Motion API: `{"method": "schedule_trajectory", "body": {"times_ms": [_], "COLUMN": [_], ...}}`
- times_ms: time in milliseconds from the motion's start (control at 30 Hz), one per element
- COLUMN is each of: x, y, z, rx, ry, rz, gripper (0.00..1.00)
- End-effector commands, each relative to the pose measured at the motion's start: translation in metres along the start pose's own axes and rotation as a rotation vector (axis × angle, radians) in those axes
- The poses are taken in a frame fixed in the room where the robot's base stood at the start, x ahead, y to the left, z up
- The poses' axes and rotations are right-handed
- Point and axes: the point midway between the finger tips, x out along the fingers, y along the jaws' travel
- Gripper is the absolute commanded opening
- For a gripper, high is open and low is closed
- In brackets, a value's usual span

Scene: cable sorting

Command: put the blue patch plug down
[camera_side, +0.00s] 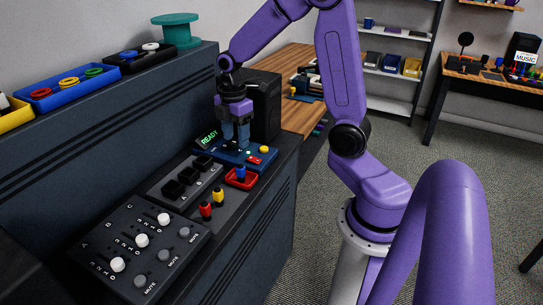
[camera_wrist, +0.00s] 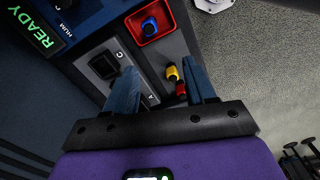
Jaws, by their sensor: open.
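The blue patch plug (camera_side: 241,172) stands in a small red tray (camera_side: 250,183) on the console. In the wrist view the blue plug (camera_wrist: 149,25) is inside the red tray (camera_wrist: 166,35), apart from my fingers. My gripper (camera_side: 236,142) is open, with nothing seen between its fingers. In the side view it is above the blue panel (camera_side: 262,163), behind the tray. In the wrist view my gripper's two fingers (camera_wrist: 161,70) are spread wide.
A yellow plug (camera_side: 218,195) and a red plug (camera_side: 206,210) stand in front of the tray. Black sockets (camera_side: 188,175) marked with letters lie to their left. A slider panel (camera_side: 140,243) is nearer. A black speaker (camera_side: 262,105) stands behind my gripper.

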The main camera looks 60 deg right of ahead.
Motion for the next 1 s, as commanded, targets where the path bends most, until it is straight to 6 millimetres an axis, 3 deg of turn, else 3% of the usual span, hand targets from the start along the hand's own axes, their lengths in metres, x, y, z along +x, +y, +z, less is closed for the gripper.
{"method": "schedule_trajectory", "body": {"times_ms": [200, 400, 700, 833, 1000], "x": [-0.014, -0.024, -0.031, -0.032, -0.032], "y": [-0.057, -0.119, -0.21, -0.238, -0.258], "z": [-0.051, -0.077, -0.083, -0.076, -0.07], "rx": [0.032, 0.077, 0.144, 0.169, 0.191], "ry": [0.006, 0.012, 0.024, 0.028, 0.029], "rz": [0.007, 0.009, 0.006, 0.003, 0.001], "gripper": [0.55, 0.55, 0.55, 0.55, 0.55]}}
